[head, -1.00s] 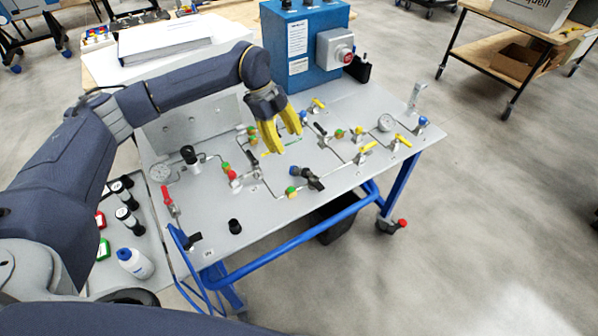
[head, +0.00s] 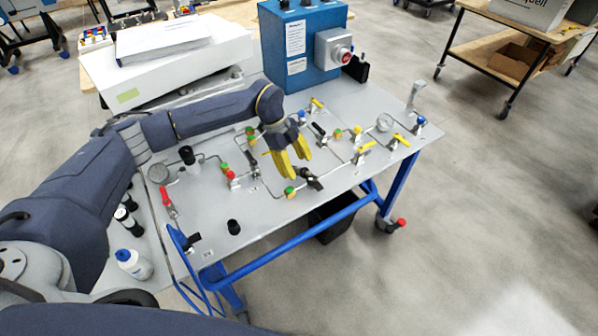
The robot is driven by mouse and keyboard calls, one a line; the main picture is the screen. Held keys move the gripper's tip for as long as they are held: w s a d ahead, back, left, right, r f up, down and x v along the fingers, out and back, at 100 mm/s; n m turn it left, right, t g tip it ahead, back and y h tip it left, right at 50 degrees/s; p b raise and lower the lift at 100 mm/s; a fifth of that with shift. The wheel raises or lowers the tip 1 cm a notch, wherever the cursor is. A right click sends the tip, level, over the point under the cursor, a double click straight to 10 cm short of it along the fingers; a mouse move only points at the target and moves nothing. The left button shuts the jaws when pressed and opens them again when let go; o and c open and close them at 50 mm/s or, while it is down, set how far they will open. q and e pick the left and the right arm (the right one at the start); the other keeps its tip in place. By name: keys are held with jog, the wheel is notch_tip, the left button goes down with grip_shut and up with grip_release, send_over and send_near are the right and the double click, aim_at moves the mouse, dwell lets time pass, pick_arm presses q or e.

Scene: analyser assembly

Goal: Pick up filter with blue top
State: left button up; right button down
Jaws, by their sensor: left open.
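A small fitting with a blue top (head: 420,122) stands at the right end of the grey panel (head: 345,195). A white bottle with a blue cap (head: 134,264) stands on the side shelf at the lower left. I cannot tell for certain which of these is the filter. My left gripper (head: 299,166) has yellow fingers, is open and empty, and points down over the middle of the panel, near a dark valve handle (head: 311,180). It is well apart from both blue-topped things. My right gripper is not in view.
Pipes, gauges and coloured valves cover the panel, including a gauge (head: 384,122) at the right and a red-handled valve (head: 168,200) at the left. A blue box with a red button (head: 300,45) stands at the back. Black-capped cylinders (head: 126,219) stand near the bottle.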

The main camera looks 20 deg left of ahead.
aim_at(298, 168)
pick_arm(q)
jog(key=shift+x, duration=1.65)
jog(key=shift+o, duration=0.2)
grip_shut()
